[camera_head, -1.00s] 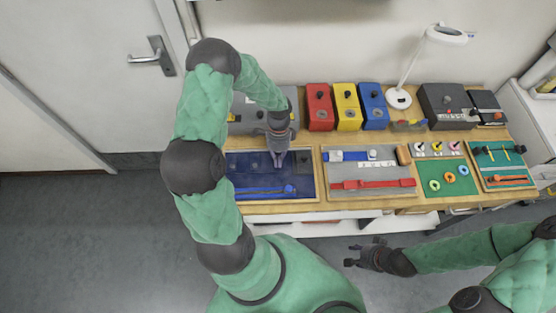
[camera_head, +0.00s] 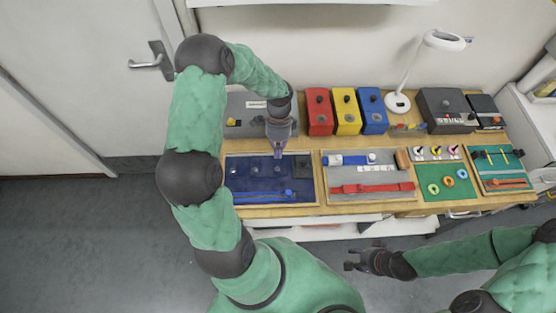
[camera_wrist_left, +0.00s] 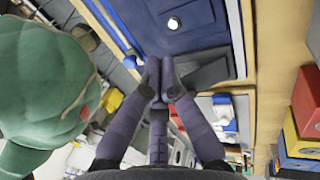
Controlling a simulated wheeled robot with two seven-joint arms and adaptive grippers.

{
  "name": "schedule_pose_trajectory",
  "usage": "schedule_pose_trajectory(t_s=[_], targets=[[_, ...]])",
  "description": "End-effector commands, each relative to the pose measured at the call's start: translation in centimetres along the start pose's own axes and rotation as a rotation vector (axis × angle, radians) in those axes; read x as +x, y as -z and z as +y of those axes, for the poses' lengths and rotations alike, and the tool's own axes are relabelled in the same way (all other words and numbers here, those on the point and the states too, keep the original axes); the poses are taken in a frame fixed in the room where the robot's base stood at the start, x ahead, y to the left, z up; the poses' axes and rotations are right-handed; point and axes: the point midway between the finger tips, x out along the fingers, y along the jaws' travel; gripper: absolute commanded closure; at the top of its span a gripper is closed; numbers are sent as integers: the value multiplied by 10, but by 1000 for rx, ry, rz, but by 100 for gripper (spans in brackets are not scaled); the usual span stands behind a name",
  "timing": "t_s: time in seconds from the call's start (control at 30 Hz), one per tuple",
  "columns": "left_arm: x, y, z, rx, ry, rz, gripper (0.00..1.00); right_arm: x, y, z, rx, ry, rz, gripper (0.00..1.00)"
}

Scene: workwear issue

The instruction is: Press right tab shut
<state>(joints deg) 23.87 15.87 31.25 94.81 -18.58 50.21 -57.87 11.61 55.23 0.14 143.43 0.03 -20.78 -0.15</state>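A dark blue panel (camera_head: 240,178) lies in a wooden frame at the left of the bench. A dark grey flap (camera_head: 303,166) is at its right end, and small studs sit along its upper part. In the left wrist view, the blue panel (camera_wrist_left: 205,38) shows one shiny round stud (camera_wrist_left: 174,23) and a grey flap (camera_wrist_left: 207,73) just beyond my fingers. My left gripper (camera_head: 278,155) is above the panel's upper edge, fingers down, shut and empty. It also shows in the left wrist view (camera_wrist_left: 162,82). Whether the fingertips touch anything is unclear. My right gripper (camera_head: 350,258) hangs in front of the bench, apparently open and empty.
A grey box (camera_head: 240,118) stands behind the panel. Red (camera_head: 319,112), yellow (camera_head: 346,110) and blue (camera_head: 372,108) boxes stand to its right. A grey board (camera_head: 345,196) with a red strap lies right of the panel. A white lamp (camera_head: 398,102) stands at the back.

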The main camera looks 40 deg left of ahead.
Motion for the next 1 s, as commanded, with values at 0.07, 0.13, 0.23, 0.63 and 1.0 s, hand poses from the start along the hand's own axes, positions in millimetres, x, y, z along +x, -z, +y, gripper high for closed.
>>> schedule_pose_trajectory(t_s=[0.07, 0.13, 0.23, 0.63, 1.0], targets=[[-17, 0, -1, 0, 5, 1, 100, 0, 0, 0, 0, 0, 0, 60], [-30, 1, -1, 0, 5, 1, 100, 0, 0, 0, 0, 0, 0, 60], [-44, 1, -1, 0, 4, 1, 100, 0, 0, 0, 0, 0, 0, 60], [-63, 0, 0, 1, 0, 0, 100, 0, 0, 0, 0, 0, 0, 60], [-62, 0, 0, 0, 0, 0, 100, 0, 0, 0, 0, 0, 0, 60]])
